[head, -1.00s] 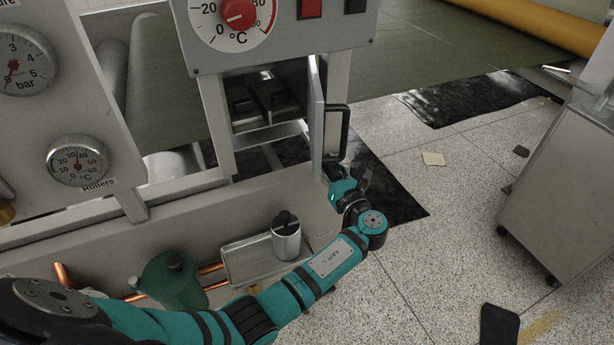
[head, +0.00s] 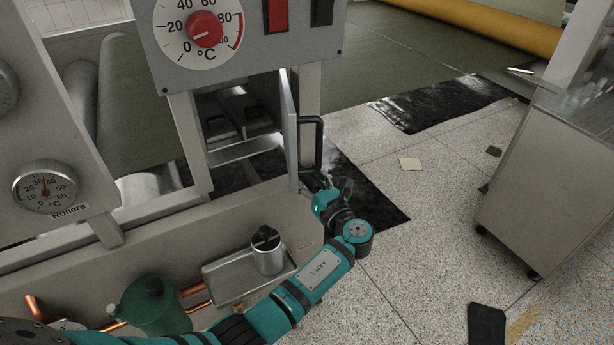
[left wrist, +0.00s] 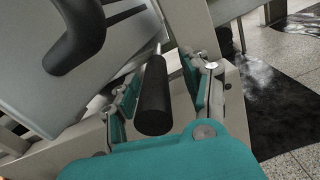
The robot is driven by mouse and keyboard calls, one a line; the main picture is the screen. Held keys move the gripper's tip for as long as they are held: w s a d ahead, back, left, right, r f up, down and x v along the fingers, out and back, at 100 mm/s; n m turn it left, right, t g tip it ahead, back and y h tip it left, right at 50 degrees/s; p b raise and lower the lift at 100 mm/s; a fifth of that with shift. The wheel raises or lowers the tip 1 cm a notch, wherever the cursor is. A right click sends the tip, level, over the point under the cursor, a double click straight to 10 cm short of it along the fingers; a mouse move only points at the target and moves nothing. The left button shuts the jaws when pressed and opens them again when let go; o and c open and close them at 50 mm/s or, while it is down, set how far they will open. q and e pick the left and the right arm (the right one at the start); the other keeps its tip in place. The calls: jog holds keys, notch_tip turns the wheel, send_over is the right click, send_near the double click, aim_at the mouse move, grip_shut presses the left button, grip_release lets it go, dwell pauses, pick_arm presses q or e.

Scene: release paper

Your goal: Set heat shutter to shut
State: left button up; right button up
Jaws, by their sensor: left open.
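The heat shutter appears to be the grey hinged panel (head: 290,135) below the control box. It stands swung outward, with the opening (head: 238,115) beside it uncovered. It has a black looped handle (head: 320,145), whose curved part also shows at upper left in the left wrist view (left wrist: 85,35). My left gripper (head: 318,186) is at the handle's lower end. In the left wrist view its teal fingers (left wrist: 160,100) are open, one on each side of a black cylindrical grip (left wrist: 153,95) on a thin metal rod. Contact cannot be told. My right gripper is not in view.
The control box (head: 250,40) has a red-knobbed °C dial (head: 205,30). Below are a metal tray (head: 225,275) with a silver canister (head: 268,255), a green vessel (head: 152,305) and copper pipes.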

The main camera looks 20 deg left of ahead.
pick_arm(q)
jog(key=v, duration=0.7)
jog(key=shift+d, duration=0.1)
